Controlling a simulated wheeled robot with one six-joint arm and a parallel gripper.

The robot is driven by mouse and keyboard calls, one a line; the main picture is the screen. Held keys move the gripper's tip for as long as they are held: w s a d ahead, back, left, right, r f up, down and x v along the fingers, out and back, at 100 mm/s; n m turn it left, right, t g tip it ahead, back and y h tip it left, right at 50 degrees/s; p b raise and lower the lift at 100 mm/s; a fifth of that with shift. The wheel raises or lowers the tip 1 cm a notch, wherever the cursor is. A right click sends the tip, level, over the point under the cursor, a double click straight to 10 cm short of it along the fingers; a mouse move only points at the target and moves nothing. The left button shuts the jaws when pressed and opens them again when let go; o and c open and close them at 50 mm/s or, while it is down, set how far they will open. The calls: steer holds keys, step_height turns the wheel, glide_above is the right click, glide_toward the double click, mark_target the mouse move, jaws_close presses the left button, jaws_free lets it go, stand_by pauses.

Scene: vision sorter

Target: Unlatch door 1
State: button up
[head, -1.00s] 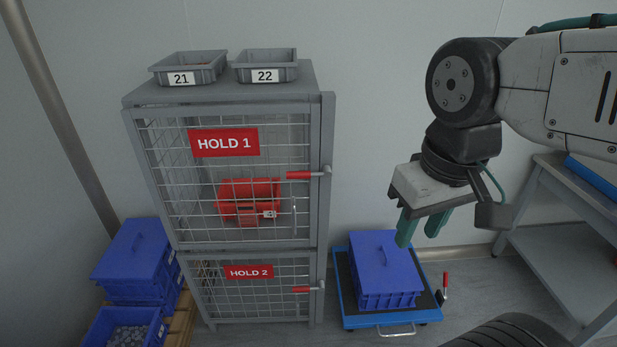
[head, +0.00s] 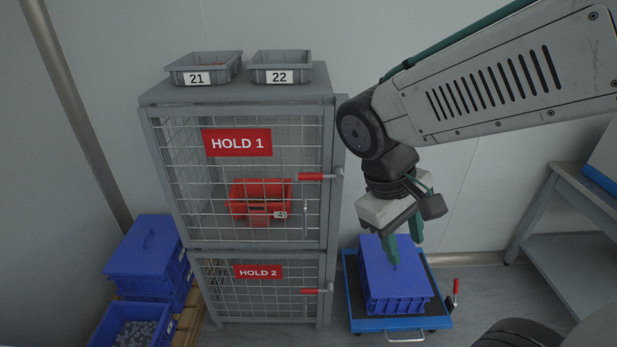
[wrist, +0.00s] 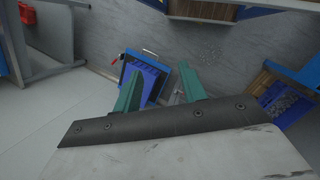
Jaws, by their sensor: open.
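The upper cage door, door 1 (head: 198,192), is wire mesh with a red HOLD 1 sign (head: 238,143). It looks closed. Its red-handled latch (head: 318,176) lies horizontal at the right edge of the door. A red crate (head: 258,200) sits behind the mesh. My gripper (head: 403,253) is open and empty, pointing down, to the right of the cabinet and lower than the latch, apart from both. In the wrist view its two green fingers (wrist: 158,90) are spread, with no latch visible there.
Below is the HOLD 2 door (head: 262,290) with its own red latch (head: 315,291). A blue lidded crate (head: 392,275) on a blue trolley (head: 352,300) stands under my gripper. Grey bins 21 (head: 205,68) and 22 (head: 281,67) sit on top. A bench (head: 580,185) stands at right.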

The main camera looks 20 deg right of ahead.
steer(key=w+d+f+n+h, duration=0.1)
steer(key=w+f+n+h, duration=0.3)
steer(key=w, duration=0.3)
steer(key=n+t+h, duration=0.3)
steer(key=n+t, duration=0.1)
steer(key=t, duration=1)
glide_toward(306, 178)
steer(key=r+x, duration=0.1)
steer(key=x, duration=0.7)
steer(key=f+x, duration=0.1)
steer(key=x, duration=0.2)
steer(key=shift+w+d, duration=0.1)
jaws_close()
